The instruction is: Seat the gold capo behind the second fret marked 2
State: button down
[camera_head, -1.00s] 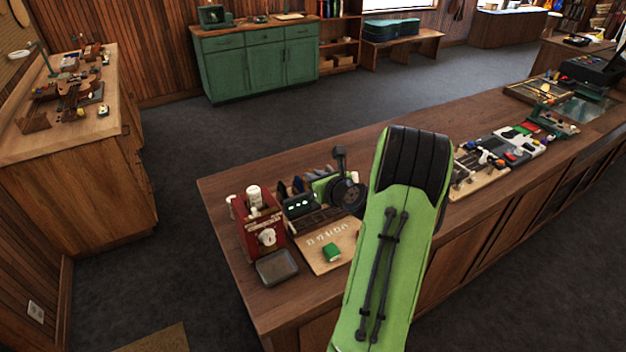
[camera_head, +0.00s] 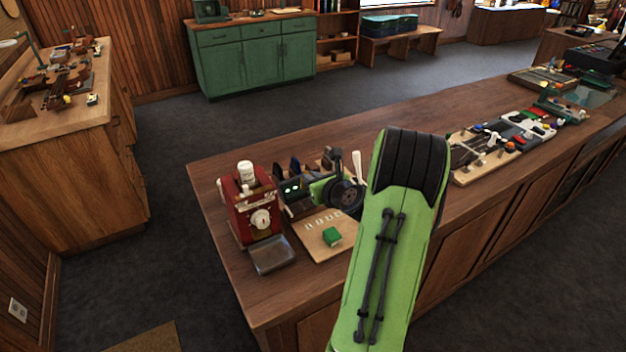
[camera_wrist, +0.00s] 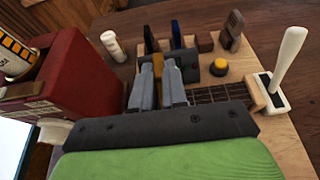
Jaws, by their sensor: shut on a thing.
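My gripper (camera_wrist: 159,88) has its two grey fingers pointing away from the camera, close together. The gold capo (camera_wrist: 157,64) shows as a small gold piece between and just beyond the fingertips, gripped there; most of it is hidden. A dark fretted neck (camera_wrist: 216,94) lies to the right of the fingers, partly covered by my palm bar. The fret numbers are not readable, and I cannot tell whether the capo touches the neck. In the head view my arm hides much of the gripper, and the capo cannot be made out.
A red machine (camera_head: 252,208) with a white bottle stands close left of the gripper; a grey tray (camera_head: 271,254) sits before it. A white lever (camera_wrist: 290,55), a yellow-topped button (camera_wrist: 219,67) and upright blue and grey pieces surround the neck.

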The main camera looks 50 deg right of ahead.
notch_tip(320, 180, down, 5)
jog(key=b, duration=0.4)
jog(key=shift+r, duration=0.25)
jog(key=shift+s+p, duration=0.2)
jog(key=shift+p, duration=0.35)
jog(key=shift+f+b, duration=0.45)
jog(key=shift+f, duration=0.1)
dwell(0.6)
jog(key=c, duration=1.4)
grip_release()
jog(key=shift+c, duration=0.2)
jog(key=shift+s+a, duration=0.1)
jog(key=shift+v, duration=5.45)
jog(key=shift+r, duration=0.1)
